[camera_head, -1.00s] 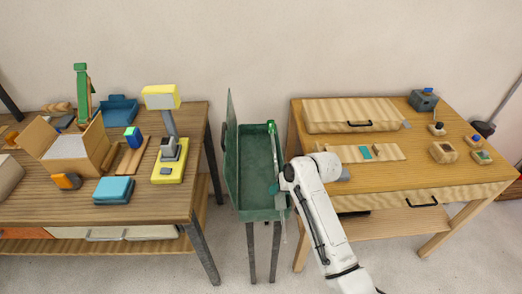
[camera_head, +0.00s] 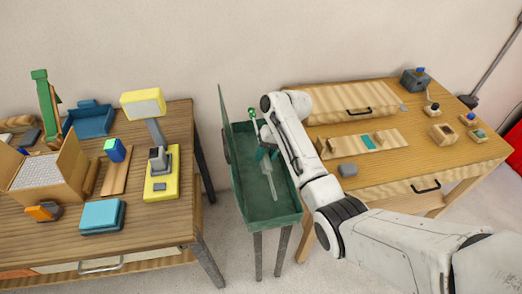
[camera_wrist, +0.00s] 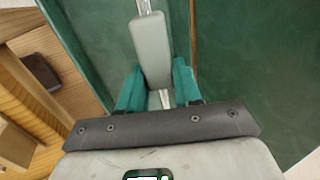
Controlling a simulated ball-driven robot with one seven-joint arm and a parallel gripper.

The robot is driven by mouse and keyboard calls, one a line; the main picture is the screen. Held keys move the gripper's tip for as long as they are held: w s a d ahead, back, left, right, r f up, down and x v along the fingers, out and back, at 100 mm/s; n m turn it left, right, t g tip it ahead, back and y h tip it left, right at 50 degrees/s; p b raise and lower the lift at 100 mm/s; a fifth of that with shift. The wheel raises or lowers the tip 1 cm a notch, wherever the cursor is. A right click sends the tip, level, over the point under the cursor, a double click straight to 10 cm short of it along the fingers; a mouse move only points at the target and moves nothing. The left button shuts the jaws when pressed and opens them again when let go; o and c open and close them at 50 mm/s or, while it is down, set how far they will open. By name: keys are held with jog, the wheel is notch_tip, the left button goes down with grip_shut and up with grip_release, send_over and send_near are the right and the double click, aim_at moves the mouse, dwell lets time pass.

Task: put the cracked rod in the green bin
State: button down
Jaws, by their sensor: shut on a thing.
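The green bin (camera_head: 268,222) stands open between the two tables, its lid (camera_head: 225,125) upright on the left. My gripper (camera_head: 265,154) is over the bin's opening. Its teal fingers (camera_wrist: 158,92) are shut on a glass rod (camera_head: 268,172), which has a green end and a pale grey sleeve. The rod also shows in the wrist view (camera_wrist: 151,52), running away from between the fingers over the bin's dark green inside. I cannot see a crack on it, nor tell its height above the bin floor.
The right table (camera_head: 455,155) holds a wooden case (camera_head: 345,100), a board with a teal patch (camera_head: 362,142) and small blocks. The left table (camera_head: 150,222) carries a cardboard box (camera_head: 45,180), a yellow lamp-like stand (camera_head: 160,180) and blue items. The bin's walls are close around my gripper.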

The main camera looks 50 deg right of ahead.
aim_at(261, 182)
jog(key=shift+f+b, duration=4.05)
jog(key=shift+f, duration=1.75)
jog(key=shift+r+p, duration=0.55)
jog(key=shift+p, duration=0.2)
jog(key=shift+f, duration=0.4)
jog(key=c, duration=0.7)
grip_release()
jog(key=shift+c, duration=0.2)
jog(key=shift+o, duration=0.2)
jog(key=shift+s+f, duration=0.1)
